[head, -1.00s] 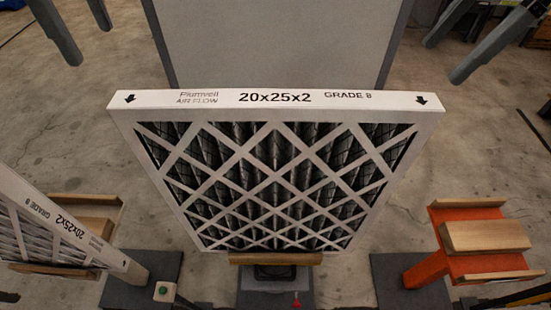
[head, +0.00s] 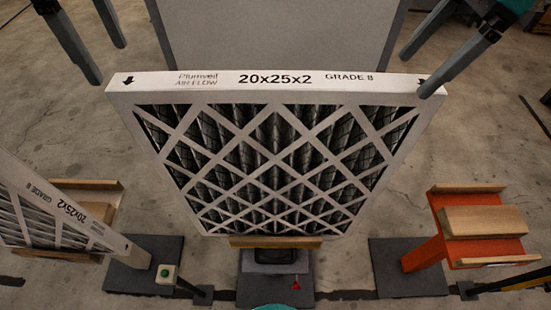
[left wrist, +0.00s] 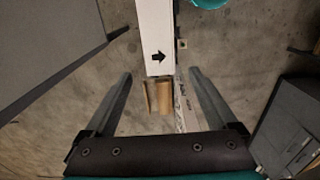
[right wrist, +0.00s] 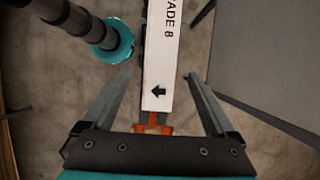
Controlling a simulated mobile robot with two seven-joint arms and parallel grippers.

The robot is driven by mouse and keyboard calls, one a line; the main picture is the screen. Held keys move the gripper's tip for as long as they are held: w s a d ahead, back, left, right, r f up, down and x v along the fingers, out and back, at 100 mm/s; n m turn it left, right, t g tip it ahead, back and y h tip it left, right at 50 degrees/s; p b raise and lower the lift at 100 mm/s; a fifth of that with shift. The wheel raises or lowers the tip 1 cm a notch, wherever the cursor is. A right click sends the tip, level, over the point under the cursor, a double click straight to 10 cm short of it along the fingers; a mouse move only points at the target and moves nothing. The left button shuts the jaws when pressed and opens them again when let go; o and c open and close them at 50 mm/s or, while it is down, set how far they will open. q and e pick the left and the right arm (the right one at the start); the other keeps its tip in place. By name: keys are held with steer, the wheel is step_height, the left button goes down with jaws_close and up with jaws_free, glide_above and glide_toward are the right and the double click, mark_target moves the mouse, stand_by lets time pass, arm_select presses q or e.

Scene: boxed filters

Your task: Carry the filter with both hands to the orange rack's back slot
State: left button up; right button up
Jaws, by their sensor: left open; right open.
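The large white-framed filter (head: 270,83), marked 20x25x2, stands upright in the middle of the head view on a wooden-topped stand (head: 276,242). My left gripper (head: 108,50) is open, up and to the left of the filter's left end, apart from it. In the left wrist view the filter's end (left wrist: 156,45) lies ahead between the open fingers (left wrist: 158,80). My right gripper (head: 425,72) is open at the filter's right end, one finger overlapping its corner in the head view. In the right wrist view the filter's end (right wrist: 160,85) reaches between its fingers (right wrist: 160,82). The orange rack (head: 477,248) stands at the right with wooden parts.
A second filter (head: 60,215) leans on a wooden rack (head: 85,184) at the left. A post with a green button (head: 165,272) stands near it. A grey panel (head: 280,35) stands behind the middle filter.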

mark_target(130, 99)
arm_select(q)
step_height(130, 99, down, 10)
steer(key=shift+r, duration=0.2)
arm_select(e)
steer(key=x, duration=0.9)
steer(key=shift+a+f, duration=0.15)
steer(key=shift+f, duration=0.15)
arm_select(q)
jaws_close()
arm_select(e)
jaws_close()
